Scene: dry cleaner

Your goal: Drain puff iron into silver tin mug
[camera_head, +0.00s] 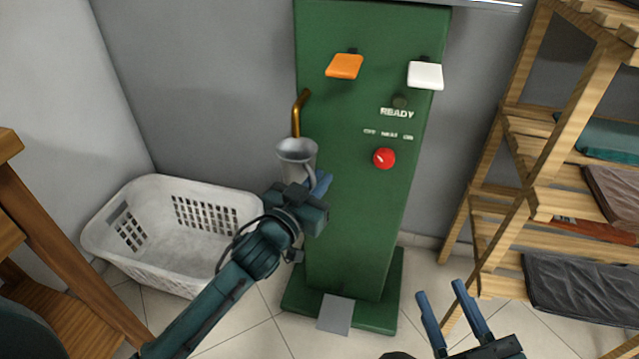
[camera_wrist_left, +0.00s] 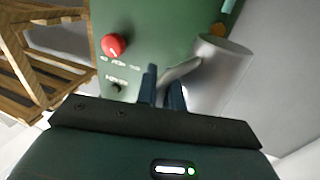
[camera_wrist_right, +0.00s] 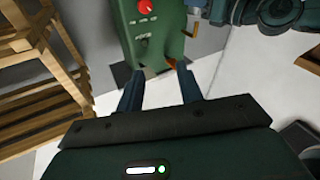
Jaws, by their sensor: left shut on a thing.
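The silver tin mug (camera_head: 297,152) is upright under the brass spout (camera_head: 299,112) on the left side of the green puff iron cabinet (camera_head: 345,215). My left gripper (camera_head: 318,185) is shut on the mug's handle; the mug also shows in the left wrist view (camera_wrist_left: 220,75). The mug's inside is hidden. The cabinet carries an orange lever pad (camera_head: 345,66), a white lever pad (camera_head: 425,75), a red knob (camera_head: 384,158) and a dark READY lamp (camera_head: 400,101). A grey foot pedal (camera_head: 336,313) is at its base. My right gripper (camera_head: 440,302) is open and empty, low and right of the cabinet.
A white laundry basket (camera_head: 165,275) stands on the floor left of the cabinet. A wooden shelf rack (camera_head: 497,215) with folded cloths stands at right. Wooden furniture (camera_head: 60,265) is at the left edge. The floor before the cabinet is clear.

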